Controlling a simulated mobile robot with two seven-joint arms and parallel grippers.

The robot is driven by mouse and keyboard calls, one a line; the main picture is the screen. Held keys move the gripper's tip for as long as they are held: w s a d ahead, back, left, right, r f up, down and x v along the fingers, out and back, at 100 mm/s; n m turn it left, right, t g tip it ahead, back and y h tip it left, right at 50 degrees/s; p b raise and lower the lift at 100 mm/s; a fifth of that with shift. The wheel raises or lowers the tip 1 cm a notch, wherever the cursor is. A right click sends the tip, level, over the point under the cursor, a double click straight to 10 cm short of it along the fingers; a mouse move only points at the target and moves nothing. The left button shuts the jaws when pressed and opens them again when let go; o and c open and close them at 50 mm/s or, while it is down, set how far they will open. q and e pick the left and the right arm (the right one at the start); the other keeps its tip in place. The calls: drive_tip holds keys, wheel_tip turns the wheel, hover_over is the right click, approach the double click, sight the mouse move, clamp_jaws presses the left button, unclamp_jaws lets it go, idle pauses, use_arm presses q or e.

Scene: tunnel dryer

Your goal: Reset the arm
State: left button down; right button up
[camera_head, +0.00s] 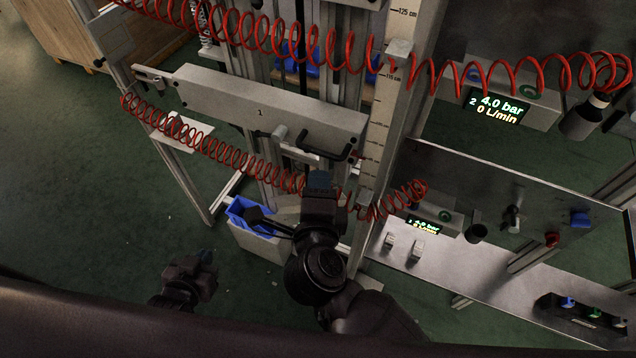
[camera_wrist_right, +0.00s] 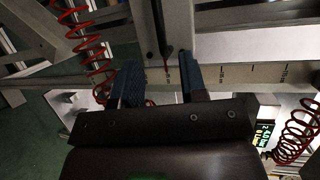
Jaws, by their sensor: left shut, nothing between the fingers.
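My right gripper (camera_head: 320,182) is raised in front of the grey frame, near the coiled red hose and the vertical centimetre scale (camera_head: 376,150). In the right wrist view the two blue-grey fingers of the right gripper (camera_wrist_right: 160,72) stand apart, with a gap between them. A dark, thin part (camera_wrist_right: 161,38) with a reddish end shows beyond the fingertips; I cannot tell how far off it is. I see nothing held. My left gripper (camera_head: 206,260) is low at the left over the green floor, shut and empty.
Red coiled hoses (camera_head: 215,148) hang across the frame near the right gripper. A grey horizontal beam (camera_head: 262,108) crosses above. A blue bin (camera_head: 250,215) stands low behind the right arm. A metal bench (camera_head: 470,272) with fittings lies at the right. Open floor is at the left.

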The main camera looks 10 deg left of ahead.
drive_tip(key=shift+a, duration=0.1)
idle(0.3)
wheel_tip(320, 180, up, 8)
drive_tip(key=w+n+t+y, duration=0.1)
drive_tip(key=n+t+y, duration=0.4)
drive_tip(key=n+y, duration=0.25)
drive_tip(key=d+f+n+g+h, duration=0.4)
drive_tip(key=d+f+n+g, duration=0.3)
drive_tip(key=d+f+n, duration=0.8)
drive_tip(key=s+d+f+m+g+h, duration=0.1)
drive_tip(key=s+d+f+h, duration=0.1)
drive_tip(key=s+d+f, duration=0.3)
drive_tip(key=s+d+f+m+g+h, duration=0.1)
drive_tip(key=s+d+f, duration=0.4)
drive_tip(key=d, duration=0.7)
drive_tip(key=shift+s+f+m+h, duration=0.25)
drive_tip(key=shift+m+h, duration=0.5)
drive_tip(key=shift+h, duration=0.3)
drive_tip(key=shift+a, duration=0.1)
